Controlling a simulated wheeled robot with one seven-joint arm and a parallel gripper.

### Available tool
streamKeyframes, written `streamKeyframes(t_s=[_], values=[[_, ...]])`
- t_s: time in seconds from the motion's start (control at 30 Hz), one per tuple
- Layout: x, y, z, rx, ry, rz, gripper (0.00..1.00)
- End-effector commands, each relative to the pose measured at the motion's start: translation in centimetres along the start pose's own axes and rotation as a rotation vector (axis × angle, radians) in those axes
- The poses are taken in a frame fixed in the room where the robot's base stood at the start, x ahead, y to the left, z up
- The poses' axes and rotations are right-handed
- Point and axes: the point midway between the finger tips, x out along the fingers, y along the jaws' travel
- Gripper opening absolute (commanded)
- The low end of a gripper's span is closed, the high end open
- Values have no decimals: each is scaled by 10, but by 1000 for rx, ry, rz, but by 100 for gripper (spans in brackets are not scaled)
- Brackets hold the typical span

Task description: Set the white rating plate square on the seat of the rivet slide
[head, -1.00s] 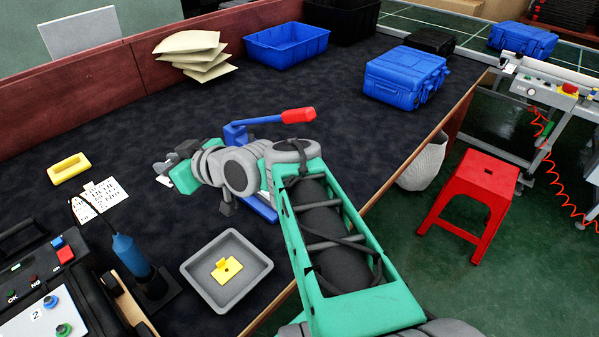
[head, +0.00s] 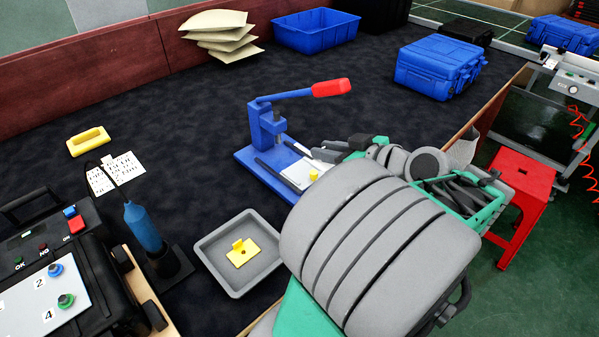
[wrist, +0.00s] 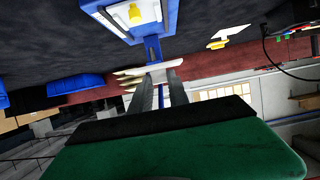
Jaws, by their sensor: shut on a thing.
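The rivet slide is a blue press (head: 263,128) with a red-ended lever (head: 331,88). Its pale slide (head: 293,176) carries a yellow part (head: 313,175). The slide bed also shows at the top of the wrist view (wrist: 112,12). My gripper (head: 328,153) is just right of the press post, near the slide. In the wrist view its two dark fingers (wrist: 160,80) are shut on a thin pale piece, which looks like the white rating plate (wrist: 162,67). The plate is mostly hidden in the head view, and whether it touches the seat cannot be told.
A grey tray (head: 213,251) with a yellow bracket (head: 242,252) is at front. A blue-handled tool (head: 142,228) stands left of it. A yellow block (head: 89,141), printed sheet (head: 117,174), blue bin (head: 315,30) and blue case (head: 440,68) lie around. The mat's middle is clear.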

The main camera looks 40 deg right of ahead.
Motion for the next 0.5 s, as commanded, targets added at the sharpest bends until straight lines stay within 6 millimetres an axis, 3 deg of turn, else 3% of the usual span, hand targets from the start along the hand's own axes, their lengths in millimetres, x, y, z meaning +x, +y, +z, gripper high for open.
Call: streamKeyframes(t_s=[0.03, 0.2, 0.3, 0.5], values=[[18, 0, 4, 1, 0, -12, 0], [71, 10, 5, 2, -2, -13, 0], [98, 14, 20, 5, -3, -9, 0], [127, 21, 34, 3, -1, -3, 0]])
